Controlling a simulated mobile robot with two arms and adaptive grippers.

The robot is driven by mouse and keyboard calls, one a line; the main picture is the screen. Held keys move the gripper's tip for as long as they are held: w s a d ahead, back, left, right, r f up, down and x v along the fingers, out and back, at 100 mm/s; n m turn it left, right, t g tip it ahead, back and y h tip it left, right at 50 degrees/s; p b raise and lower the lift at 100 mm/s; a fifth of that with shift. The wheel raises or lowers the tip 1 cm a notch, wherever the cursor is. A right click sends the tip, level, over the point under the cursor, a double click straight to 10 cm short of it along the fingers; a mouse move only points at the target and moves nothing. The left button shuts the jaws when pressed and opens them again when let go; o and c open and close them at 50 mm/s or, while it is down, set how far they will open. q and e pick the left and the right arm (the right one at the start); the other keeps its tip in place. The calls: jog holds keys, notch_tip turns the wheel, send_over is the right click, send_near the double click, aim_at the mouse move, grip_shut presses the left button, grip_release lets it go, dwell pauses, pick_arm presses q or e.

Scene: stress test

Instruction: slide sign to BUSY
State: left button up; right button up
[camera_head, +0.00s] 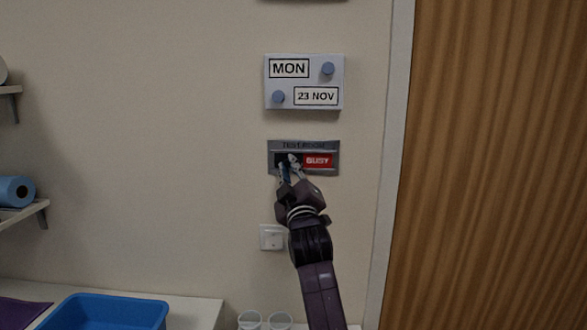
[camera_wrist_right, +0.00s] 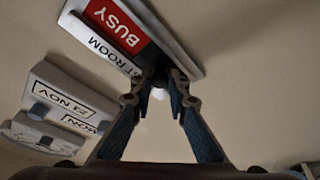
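The grey door sign (camera_head: 334,147) is on the wall, with "TEST ROOM" lettering along its top. Its right half shows a red panel (camera_head: 318,161) reading BUSY; the left half is dark and partly hidden by my right gripper (camera_head: 287,160). In the right wrist view the sign (camera_wrist_right: 178,44) appears turned, with the red BUSY panel (camera_wrist_right: 118,25) uncovered. There my right gripper's fingertips (camera_wrist_right: 163,76) are close together at a dark part at the sign's end. Whether they grip it is unclear. My left gripper is not in view.
A calendar board (camera_head: 304,82) with two blue knobs hangs above the sign. A light switch (camera_head: 271,237) is below it. A white door frame (camera_head: 394,150) and wooden door stand to the right. A blue tray (camera_head: 105,312) and two clear cups are low down.

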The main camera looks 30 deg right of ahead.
jog(key=o, duration=0.5)
jog(key=shift+s+f, duration=0.1)
jog(key=shift+s, duration=0.05)
jog(key=v, duration=1.1)
jog(key=shift+s+a, duration=0.1)
jog(key=shift+s, duration=0.25)
